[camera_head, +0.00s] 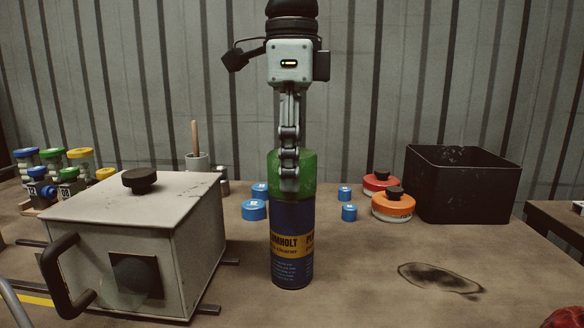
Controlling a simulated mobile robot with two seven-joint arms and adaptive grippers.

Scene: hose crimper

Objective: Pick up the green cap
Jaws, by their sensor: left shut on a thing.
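The green cap (306,178) sits on top of an upright blue spray can (292,223) with a yellow label band, in the middle of the table. My left gripper (289,180) comes down from above and is shut on the green cap. Its near finger covers part of the cap, and the far finger is hidden. The cap appears to touch the can, but I cannot tell whether it is loose on it. My right gripper is not in view.
A grey crimper box (140,225) with a black handle stands at the left. Several blue dies (254,210) lie behind the can. Orange (393,206) and red (372,183) knobbed discs and a black bin (462,188) stand at the right.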

